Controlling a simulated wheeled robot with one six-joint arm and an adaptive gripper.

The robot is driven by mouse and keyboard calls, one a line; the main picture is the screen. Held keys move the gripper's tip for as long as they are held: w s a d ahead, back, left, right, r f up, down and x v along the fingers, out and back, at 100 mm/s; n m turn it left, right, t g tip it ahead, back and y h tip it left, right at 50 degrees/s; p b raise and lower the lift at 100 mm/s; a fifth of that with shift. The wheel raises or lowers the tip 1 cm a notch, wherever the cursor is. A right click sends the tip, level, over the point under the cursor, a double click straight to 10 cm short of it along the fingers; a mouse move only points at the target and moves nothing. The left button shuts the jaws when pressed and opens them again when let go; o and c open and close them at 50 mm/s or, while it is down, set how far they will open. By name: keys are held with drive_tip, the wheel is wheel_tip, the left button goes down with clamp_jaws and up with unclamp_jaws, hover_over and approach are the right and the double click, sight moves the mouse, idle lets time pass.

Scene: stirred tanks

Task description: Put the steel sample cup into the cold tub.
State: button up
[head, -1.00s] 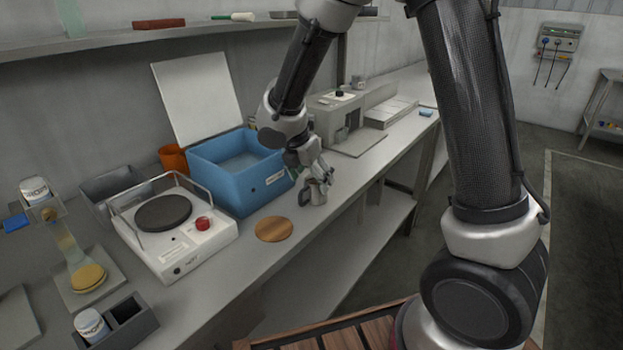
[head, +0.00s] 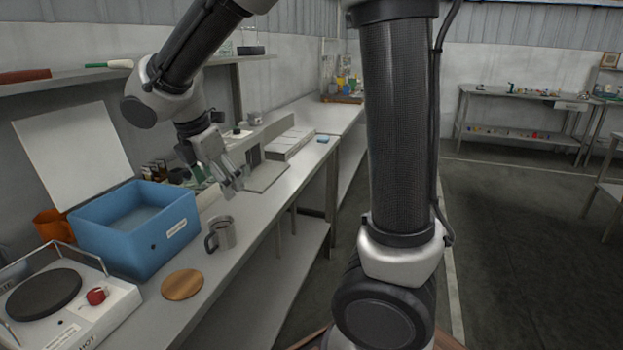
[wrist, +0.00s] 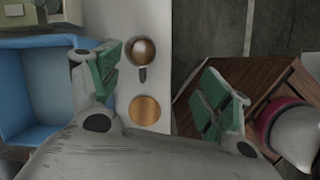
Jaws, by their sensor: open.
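The steel sample cup (head: 221,234) stands upright on the bench, just right of the cold tub, with its handle toward the left. In the wrist view the cup (wrist: 143,50) is seen from above, between the fingers and ahead of them. The cold tub (head: 139,246) is a blue open box with pale blue contents and a label on its front. It also shows at the left of the wrist view (wrist: 25,128). My gripper (head: 234,185) is open and empty, above and a little behind the cup, not touching it. Its green-padded fingers (wrist: 163,92) are spread wide in the wrist view.
A round wooden disc (head: 182,285) lies on the bench in front of the cup. A hotplate (head: 75,305) with a red knob stands at the lower left. An orange mug (head: 50,227) is behind the tub. A grey instrument (head: 265,172) stands farther along the bench.

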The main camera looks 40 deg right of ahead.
drive_tip(key=s+d+r+m+t+y, duration=0.1)
drive_tip(key=s+d+r+m, duration=0.1)
drive_tip(key=s+d+m, duration=0.5)
drive_tip(key=s+d+r+m+t+y, duration=0.1)
drive_tip(key=s+d+r+m+y, duration=0.1)
drive_tip(key=s+d+m, duration=0.6)
drive_tip(key=s+m, duration=0.5)
drive_tip(key=m, duration=0.1)
drive_tip(key=shift+s+d+r+m, duration=0.25)
drive_tip(key=shift+s+m, duration=0.15)
drive_tip(key=shift+a, duration=0.1)
